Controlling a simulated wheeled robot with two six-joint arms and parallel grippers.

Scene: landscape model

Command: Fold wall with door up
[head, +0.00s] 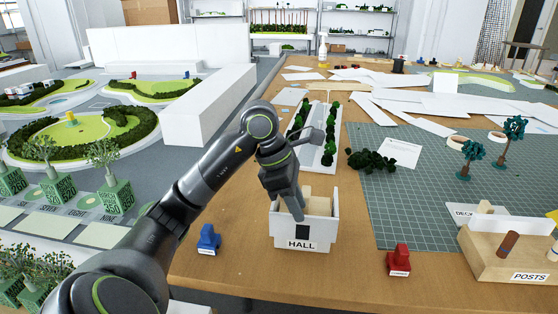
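A small white model marked HALL (283,236) stands near the front edge of the table. Its front face carries a dark door (302,231) above the label. White side walls and tan inner parts show behind this face; whether the face stands fully upright or leans is hard to tell. My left gripper (298,214) points down over the front of the model, with its tips just above the door. The tips overlap the model in this view, so contact and finger gap cannot be made out. My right gripper is not in view.
A blue clamp-like piece (208,239) stands left of the model and a red one (398,259) right of it. A wooden POSTS holder (490,262) is at the right. A tree-lined strip (313,140) lies behind. The green mat (400,205) has free room.

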